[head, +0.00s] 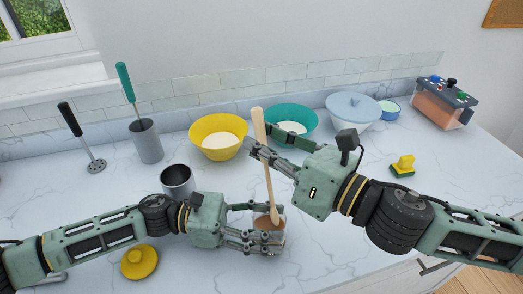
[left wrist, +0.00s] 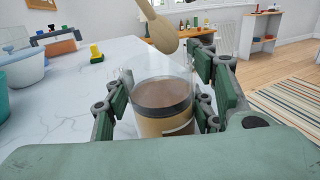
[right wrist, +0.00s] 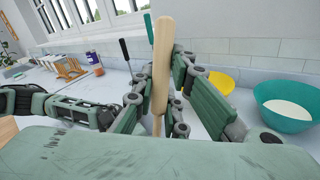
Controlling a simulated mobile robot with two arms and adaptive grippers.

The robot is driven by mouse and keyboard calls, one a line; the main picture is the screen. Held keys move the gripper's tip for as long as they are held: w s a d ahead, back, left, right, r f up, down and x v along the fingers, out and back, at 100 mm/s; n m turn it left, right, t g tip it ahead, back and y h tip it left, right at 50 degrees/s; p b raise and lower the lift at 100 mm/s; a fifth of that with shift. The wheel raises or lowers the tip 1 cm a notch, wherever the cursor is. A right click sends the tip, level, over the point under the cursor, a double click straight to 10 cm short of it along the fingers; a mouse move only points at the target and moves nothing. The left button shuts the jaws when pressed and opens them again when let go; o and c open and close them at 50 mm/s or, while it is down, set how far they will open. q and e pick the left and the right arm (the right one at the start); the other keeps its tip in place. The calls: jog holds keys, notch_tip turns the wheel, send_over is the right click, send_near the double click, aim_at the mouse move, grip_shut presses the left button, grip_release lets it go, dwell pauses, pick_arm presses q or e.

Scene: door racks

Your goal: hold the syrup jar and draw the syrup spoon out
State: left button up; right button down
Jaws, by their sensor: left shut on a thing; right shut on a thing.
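The syrup jar (head: 276,238) is a clear glass jar with brown syrup inside, standing upright on the counter; it also shows in the left wrist view (left wrist: 164,125). My left gripper (head: 268,234) is shut around the jar's sides. The syrup spoon (head: 265,160) is wooden with a long thick handle, held nearly upright. My right gripper (head: 262,148) is shut on its handle, which also shows in the right wrist view (right wrist: 161,70). In the left wrist view the spoon's bowl (left wrist: 164,33) hangs above the jar's rim, clear of the syrup.
A dark metal cup (head: 177,181) and a yellow lid (head: 139,262) are near my left arm. Behind stand a yellow bowl (head: 215,150), a teal bowl (head: 303,117), a lidded pale bowl (head: 345,118) and a utensil holder (head: 147,143). A yellow-green sponge (head: 403,168) lies right.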

pick_arm(q)
jog(key=o, duration=1.4)
jog(key=shift+a, duration=0.1)
jog(key=a, duration=1.2)
jog(key=shift+w, duration=0.25)
jog(key=shift+d, duration=0.1)
